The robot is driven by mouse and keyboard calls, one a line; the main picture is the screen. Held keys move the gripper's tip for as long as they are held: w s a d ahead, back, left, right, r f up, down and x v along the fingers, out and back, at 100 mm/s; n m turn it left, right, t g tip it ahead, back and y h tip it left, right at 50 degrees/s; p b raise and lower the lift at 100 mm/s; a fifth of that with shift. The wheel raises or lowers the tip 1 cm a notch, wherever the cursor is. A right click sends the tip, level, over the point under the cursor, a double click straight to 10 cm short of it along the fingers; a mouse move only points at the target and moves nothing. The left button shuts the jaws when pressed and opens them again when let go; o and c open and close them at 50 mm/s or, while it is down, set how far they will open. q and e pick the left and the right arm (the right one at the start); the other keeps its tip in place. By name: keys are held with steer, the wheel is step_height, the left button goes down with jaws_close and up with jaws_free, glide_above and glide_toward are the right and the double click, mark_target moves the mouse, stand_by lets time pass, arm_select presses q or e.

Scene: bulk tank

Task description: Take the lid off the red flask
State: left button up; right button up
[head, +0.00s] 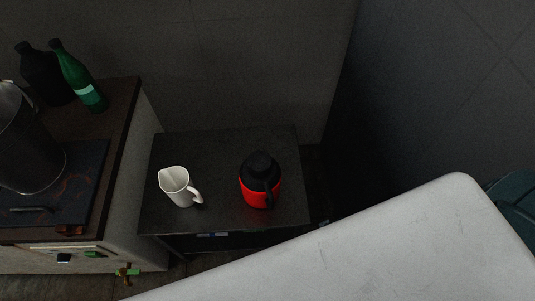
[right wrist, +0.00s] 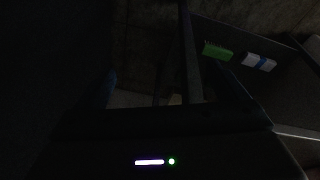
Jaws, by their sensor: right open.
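The red flask (head: 262,197) stands upright on the right half of a small dark table in the head view. Neither gripper shows in the head view. In the right wrist view my right gripper (right wrist: 160,92) is a very dark shape and is open, with nothing seen between its fingers. The flask does not show in the right wrist view, so I cannot tell the distance between them.
A white jug (head: 178,187) stands left of the flask on the dark table (head: 225,150). A stove (head: 92,195) with a large pot (head: 28,140) and bottles, one green (head: 80,78), is at left. A large white surface (head: 400,250) covers the lower right. Green (right wrist: 217,50) and white-blue (right wrist: 258,62) items show in the wrist view.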

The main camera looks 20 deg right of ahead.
steer(key=w+a+r+n+p, duration=0.15)
steer(key=w+r, duration=0.25)
steer(key=r, duration=0.5)
steer(key=n+g+y+p, duration=0.25)
steer(key=n+p, duration=0.45)
steer(key=n, duration=1.4)
glide_toward(259, 160)
steer(key=shift+w+a+m+h, duration=0.1)
steer(key=shift+a+m+h, duration=0.15)
steer(key=shift+w+a+n+g+p, duration=0.25)
steer(key=shift+a+n+p, duration=0.1)
steer(key=shift+n, duration=0.25)
step_height(259, 160, down, 4)
steer(key=shift+s+a+f+p, duration=0.15)
steer(key=shift+s+f+p, duration=0.1)
steer(key=shift+p, duration=0.25)
step_height(259, 160, down, 5)
steer(key=shift+s+r+p, duration=0.15)
steer(key=shift+s+p, duration=0.05)
steer(key=shift+p, duration=1.05)
steer(key=shift+f, duration=0.45)
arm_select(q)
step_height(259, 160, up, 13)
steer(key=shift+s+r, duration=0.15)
arm_select(e)
steer(key=c, duration=1.1)
